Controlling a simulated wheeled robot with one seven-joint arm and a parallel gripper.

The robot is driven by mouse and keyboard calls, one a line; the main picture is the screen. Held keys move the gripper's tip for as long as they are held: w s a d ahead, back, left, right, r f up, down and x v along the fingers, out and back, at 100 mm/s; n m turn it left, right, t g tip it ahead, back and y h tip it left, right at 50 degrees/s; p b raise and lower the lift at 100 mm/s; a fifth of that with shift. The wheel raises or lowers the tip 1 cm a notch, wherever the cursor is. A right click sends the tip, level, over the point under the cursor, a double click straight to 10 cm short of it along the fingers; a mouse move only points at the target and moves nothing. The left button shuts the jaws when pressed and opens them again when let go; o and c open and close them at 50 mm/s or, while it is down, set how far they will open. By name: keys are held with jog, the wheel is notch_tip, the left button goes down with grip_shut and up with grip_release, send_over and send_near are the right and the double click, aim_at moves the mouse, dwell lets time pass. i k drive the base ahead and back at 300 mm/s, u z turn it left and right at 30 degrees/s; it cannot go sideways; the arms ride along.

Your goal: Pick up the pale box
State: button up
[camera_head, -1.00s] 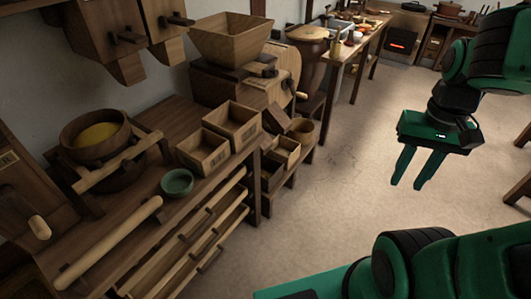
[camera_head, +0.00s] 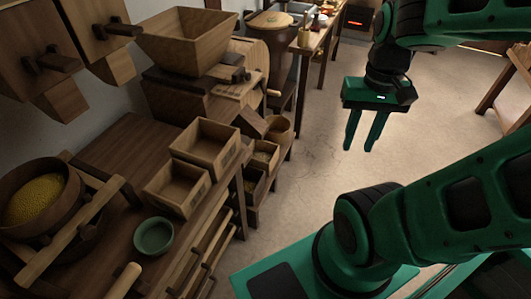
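Two open-topped wooden boxes stand side by side on the dark workbench (camera_head: 128,150): a farther box (camera_head: 221,152) and a nearer box (camera_head: 186,197). Both are light brown and look empty; I cannot tell which one is meant by the pale box. My gripper (camera_head: 359,147) hangs over the floor to the right of the bench, fingers pointing down. Its two green fingers are apart with nothing between them. It is well clear of both boxes.
A green bowl (camera_head: 153,236) sits near the boxes at the bench front. A wooden tub of yellow grain (camera_head: 38,202) stands at left. A hopper mill (camera_head: 187,45) is behind. Smaller bins (camera_head: 262,158) sit lower at the bench's end. The floor (camera_head: 310,165) is clear.

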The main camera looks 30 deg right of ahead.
aim_at(266, 154)
jog(key=z, duration=0.4)
jog(key=i, duration=0.95)
jog(key=z, duration=0.15)
